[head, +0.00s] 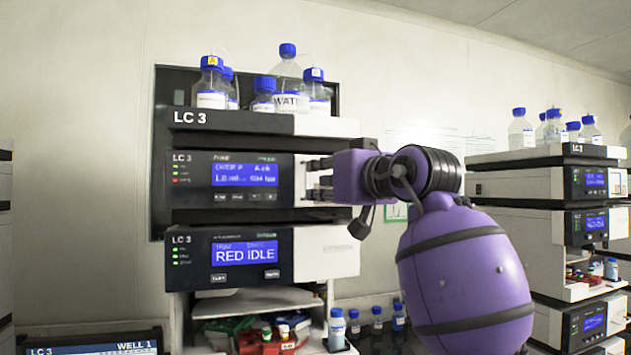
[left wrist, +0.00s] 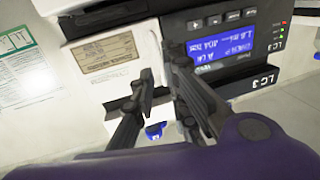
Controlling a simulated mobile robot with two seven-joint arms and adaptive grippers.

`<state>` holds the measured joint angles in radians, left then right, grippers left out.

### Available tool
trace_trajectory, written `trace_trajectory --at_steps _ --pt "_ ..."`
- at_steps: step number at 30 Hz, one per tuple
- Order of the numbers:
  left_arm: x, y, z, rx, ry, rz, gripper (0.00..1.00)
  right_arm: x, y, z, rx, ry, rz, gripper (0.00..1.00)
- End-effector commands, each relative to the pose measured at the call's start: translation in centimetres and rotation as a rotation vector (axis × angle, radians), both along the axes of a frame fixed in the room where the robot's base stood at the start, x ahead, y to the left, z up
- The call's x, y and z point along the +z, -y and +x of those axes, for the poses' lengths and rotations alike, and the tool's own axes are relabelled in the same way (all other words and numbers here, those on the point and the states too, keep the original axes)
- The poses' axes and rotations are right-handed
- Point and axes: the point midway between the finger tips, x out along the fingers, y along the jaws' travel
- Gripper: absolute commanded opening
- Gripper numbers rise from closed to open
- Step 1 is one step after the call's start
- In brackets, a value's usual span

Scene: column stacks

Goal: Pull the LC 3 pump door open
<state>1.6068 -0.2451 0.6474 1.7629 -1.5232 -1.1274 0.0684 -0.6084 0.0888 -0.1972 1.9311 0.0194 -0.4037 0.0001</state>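The LC 3 pump module (head: 235,181) is the upper of two units with blue displays, with a dark front and a white right part (head: 300,181). In the left wrist view its display front (left wrist: 235,45) appears upside down. My left gripper (head: 318,180) is at the right end of the pump front. In the left wrist view its two fingers (left wrist: 162,85) are apart, with the white edge of the front just beyond or between the tips. I cannot tell if they touch it. I see no clear gap at the door. My right gripper is not in view.
Blue-capped bottles (head: 290,85) stand on top of the stack. Below the pump is a unit reading RED IDLE (head: 247,254), above an open shelf with vials. A second instrument stack (head: 590,230) stands at the right. Small bottles (head: 377,318) stand low between the stacks.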

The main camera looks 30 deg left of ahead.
Motion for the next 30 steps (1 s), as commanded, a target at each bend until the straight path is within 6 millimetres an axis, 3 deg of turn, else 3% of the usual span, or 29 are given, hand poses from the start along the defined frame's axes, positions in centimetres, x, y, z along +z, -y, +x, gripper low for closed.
trace_trajectory --at_steps 6,12,22,26,30 --pt "0.5 -3.3 1.5 0.001 0.005 0.001 0.13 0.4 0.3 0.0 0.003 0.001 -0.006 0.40" --pt "0.4 -5.2 2.7 -0.001 0.005 0.002 0.13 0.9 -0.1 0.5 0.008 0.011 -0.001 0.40" --pt "0.2 -5.7 3.1 -0.002 0.004 0.003 0.13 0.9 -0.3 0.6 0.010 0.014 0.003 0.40" --pt "0.2 -5.7 3.1 -0.002 0.003 0.002 0.00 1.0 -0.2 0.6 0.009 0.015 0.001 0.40" --pt "0.2 -5.6 3.1 -0.002 0.004 0.003 0.00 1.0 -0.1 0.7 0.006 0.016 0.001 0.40"
